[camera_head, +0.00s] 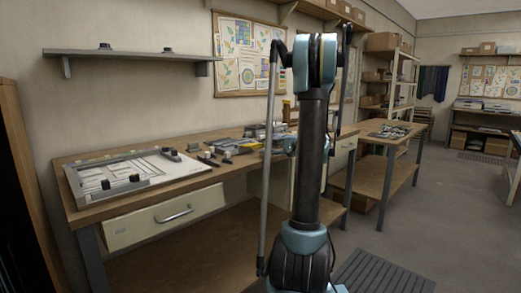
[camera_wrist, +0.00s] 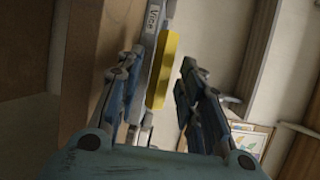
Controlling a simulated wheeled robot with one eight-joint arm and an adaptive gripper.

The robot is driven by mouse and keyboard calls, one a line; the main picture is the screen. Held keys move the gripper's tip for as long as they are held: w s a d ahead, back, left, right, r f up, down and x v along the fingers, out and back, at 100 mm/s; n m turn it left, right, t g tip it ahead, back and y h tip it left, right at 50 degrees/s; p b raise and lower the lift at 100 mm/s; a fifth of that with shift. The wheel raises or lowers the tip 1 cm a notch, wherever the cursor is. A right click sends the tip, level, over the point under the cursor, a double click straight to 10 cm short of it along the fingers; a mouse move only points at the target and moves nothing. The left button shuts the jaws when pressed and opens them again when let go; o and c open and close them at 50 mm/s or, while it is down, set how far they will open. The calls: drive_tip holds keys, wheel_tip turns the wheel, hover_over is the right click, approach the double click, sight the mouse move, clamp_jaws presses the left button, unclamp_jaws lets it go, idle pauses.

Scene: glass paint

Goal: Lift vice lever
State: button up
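In the wrist view, a grey bar lettered "Vice" (camera_wrist: 153,18) enters from the top. A yellow strip (camera_wrist: 163,75), perhaps a grip on the vice lever, lies along it. My gripper (camera_wrist: 161,64) is open, with its two fingers well apart. The yellow strip shows between the fingers, nearer the left one; I cannot tell whether it touches. In the head view, grey tools and blocks (camera_head: 262,130) lie on the workbench beside my arm. My arm hides part of that area, and I cannot clearly make out the lever or my fingertips there.
The wooden workbench (camera_head: 78,206) carries a drawing board (camera_head: 130,172) at its left and small dark blocks (camera_head: 207,158). A wall shelf (camera_head: 130,54) hangs above. A second table (camera_head: 383,143) stands behind at the right. The floor (camera_head: 430,220) at right is clear.

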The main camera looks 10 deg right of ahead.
drive_tip(key=shift+x, duration=1.45)
drive_tip(key=shift+d, duration=0.1)
clamp_jaws()
